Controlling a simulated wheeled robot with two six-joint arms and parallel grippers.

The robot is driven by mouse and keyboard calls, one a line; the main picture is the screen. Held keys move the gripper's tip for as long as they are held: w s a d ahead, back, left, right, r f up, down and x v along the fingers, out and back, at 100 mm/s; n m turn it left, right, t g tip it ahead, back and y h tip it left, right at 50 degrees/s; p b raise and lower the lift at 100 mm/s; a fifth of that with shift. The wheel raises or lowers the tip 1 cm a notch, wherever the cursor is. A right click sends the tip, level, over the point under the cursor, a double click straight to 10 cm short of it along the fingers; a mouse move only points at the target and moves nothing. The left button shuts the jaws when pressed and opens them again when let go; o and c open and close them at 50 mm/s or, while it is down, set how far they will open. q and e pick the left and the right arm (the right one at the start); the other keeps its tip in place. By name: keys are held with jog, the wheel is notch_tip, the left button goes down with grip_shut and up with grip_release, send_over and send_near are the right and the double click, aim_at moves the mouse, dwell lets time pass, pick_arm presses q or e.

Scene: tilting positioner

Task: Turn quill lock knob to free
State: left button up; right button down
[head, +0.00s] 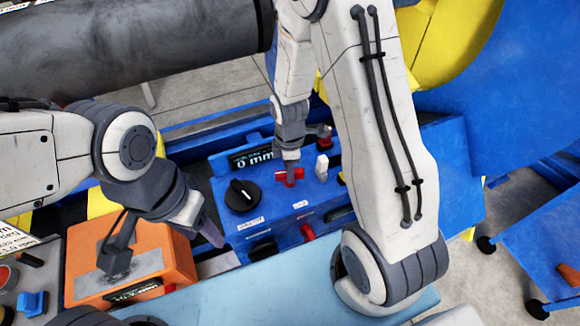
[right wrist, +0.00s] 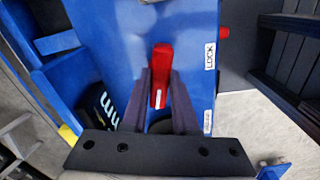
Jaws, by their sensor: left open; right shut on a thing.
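The red quill lock knob (head: 291,177) sits on the top of the blue control box (head: 280,213). In the right wrist view the knob (right wrist: 161,62) is a long red handle with a white line, between my two fingers. My right gripper (head: 289,168) is shut on it from above; it also shows in the right wrist view (right wrist: 160,90). A LOCK label (right wrist: 210,55) is to the right of the knob there, and a second label (right wrist: 207,122) below is too small to read. My left gripper (head: 165,240) is open and empty, above an orange box.
A black dial (head: 242,196) and a display reading 0 mm (head: 252,157) are left of the knob. A white lever (head: 321,167) stands close to its right. The orange box (head: 176,262) is at lower left. My right arm covers part of the blue box.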

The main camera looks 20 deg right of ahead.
jog(key=shift+n+p, duration=0.4)
jog(key=shift+n, duration=1.2)
jog(key=c, duration=0.7)
grip_release()
notch_tip(320, 180, up, 10)
jog(key=shift+r+p, duration=0.25)
jog(key=shift+p, duration=0.4)
